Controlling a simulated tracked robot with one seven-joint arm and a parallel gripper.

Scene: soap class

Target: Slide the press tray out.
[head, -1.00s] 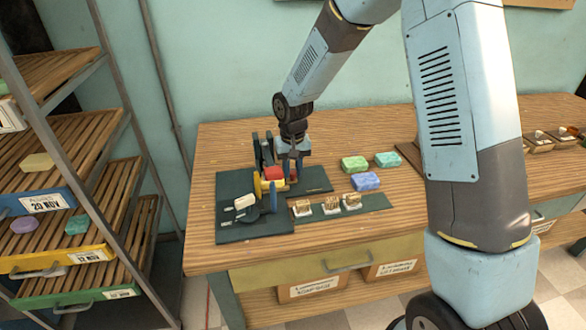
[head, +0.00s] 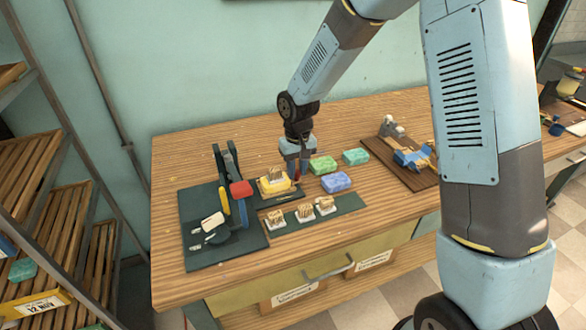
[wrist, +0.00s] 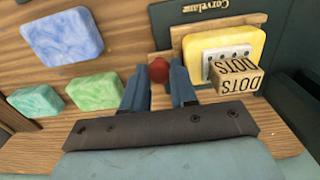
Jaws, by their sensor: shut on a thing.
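The press (head: 223,170) stands at the left of the bench, dark green, with a red block (head: 241,189) on its lever. The wooden press tray (wrist: 176,38) lies to the right of the press. On it is a yellow soap bar (head: 268,188), with a wooden block marked DOTS (wrist: 235,78) and its white plate on top; the soap also shows in the wrist view (wrist: 258,42). My gripper (head: 299,180) is at the tray's right end. In the wrist view its fingers (wrist: 160,88) are shut on the tray's red knob (wrist: 158,70).
Green (head: 322,165), teal (head: 355,157) and blue (head: 336,182) soap bars lie right of my gripper. Three stamps stand on a green mat (head: 347,202) in front. A wooden board (head: 382,151) with blue items lies farther right. Slatted racks (head: 25,165) stand at the left.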

